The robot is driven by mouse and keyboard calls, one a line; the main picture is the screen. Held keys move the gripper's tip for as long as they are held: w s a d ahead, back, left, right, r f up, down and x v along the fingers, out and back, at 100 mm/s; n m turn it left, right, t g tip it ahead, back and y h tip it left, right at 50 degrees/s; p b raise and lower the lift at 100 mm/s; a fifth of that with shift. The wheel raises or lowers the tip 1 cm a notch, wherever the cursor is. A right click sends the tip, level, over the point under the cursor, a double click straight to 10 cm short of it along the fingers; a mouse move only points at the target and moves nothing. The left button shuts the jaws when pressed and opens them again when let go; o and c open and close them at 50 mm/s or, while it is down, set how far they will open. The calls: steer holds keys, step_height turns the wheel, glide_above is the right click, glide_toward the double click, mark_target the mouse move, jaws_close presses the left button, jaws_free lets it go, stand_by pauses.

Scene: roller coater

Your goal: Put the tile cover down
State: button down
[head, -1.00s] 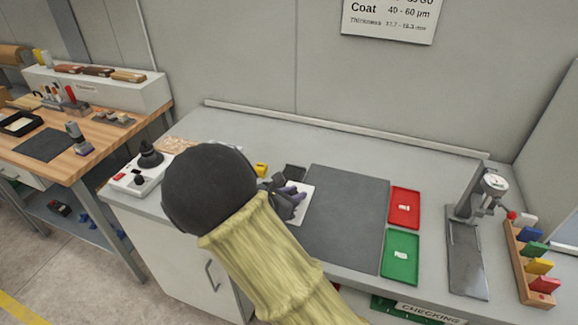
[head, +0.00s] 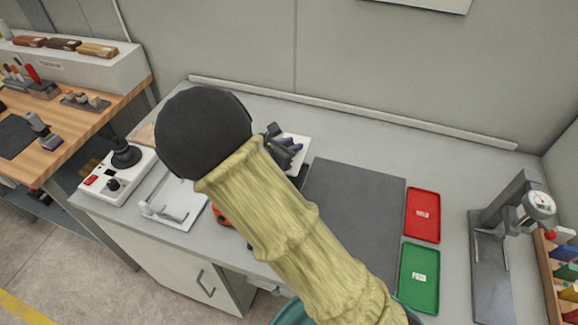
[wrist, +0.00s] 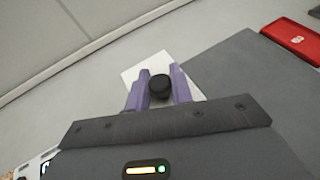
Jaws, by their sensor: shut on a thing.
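The tile cover (wrist: 135,74) looks like a white square plate with a black knob (wrist: 159,88) on it. In the wrist view, the purple fingers of my gripper (wrist: 159,84) are on either side of the knob and shut on it. In the head view, the white plate (head: 302,143) shows beside my gripper (head: 285,147), near the far left corner of the dark grey mat (head: 360,205). My arm hides part of it. I cannot tell whether the plate touches the bench.
A red tray (head: 423,215) and a green tray (head: 419,278) lie right of the mat. A gauge stand (head: 490,250) is farther right. At left are a white control box (head: 118,178) and a white device (head: 178,203). The bench behind the mat is clear.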

steer(key=shift+w, duration=0.25)
steer(key=shift+r, duration=0.1)
steer(key=shift+s, duration=0.15)
steer(key=shift+f+p, duration=0.3)
steer(key=shift+f, duration=2.65)
step_height(320, 180, down, 4)
steer(key=shift+f+p, duration=0.1)
steer(key=shift+p, duration=0.2)
